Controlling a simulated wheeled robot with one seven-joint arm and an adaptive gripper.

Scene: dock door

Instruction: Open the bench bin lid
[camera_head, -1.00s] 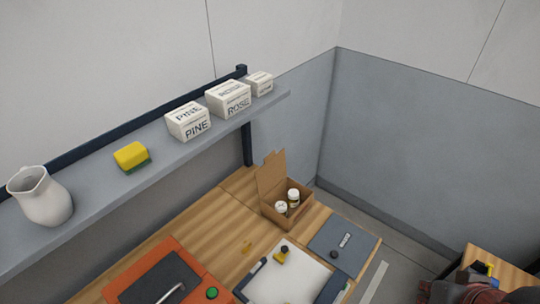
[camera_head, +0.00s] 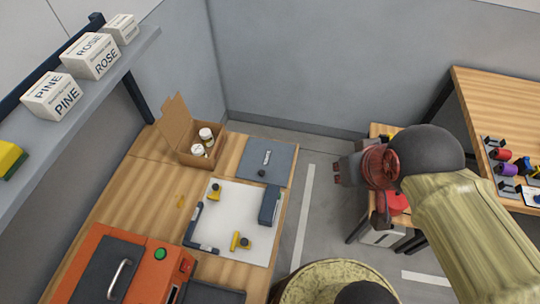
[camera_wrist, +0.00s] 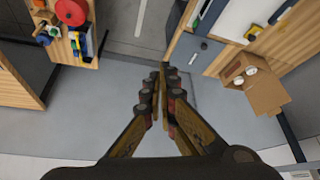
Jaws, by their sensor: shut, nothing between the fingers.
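A flat blue-grey panel (camera_head: 270,151) with a small label and a dark round knob (camera_head: 261,173) lies at the far right end of the wooden bench; it looks like the bin lid. It lies flat and shut. The wrist view also shows the panel (camera_wrist: 187,56) and its knob (camera_wrist: 204,45), just right of my fingers. My gripper (camera_wrist: 163,71) is shut and empty, its fingertips together above the floor beside the bench. In the head view my arm reaches in from the right, and the gripper is apart from the panel.
An open cardboard box (camera_head: 192,145) with two jars stands left of the panel. A white board (camera_head: 235,210) with yellow-topped items lies in front. An orange case (camera_head: 128,265) is nearer. A wall closes the back; another table (camera_head: 500,100) stands right, with floor between.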

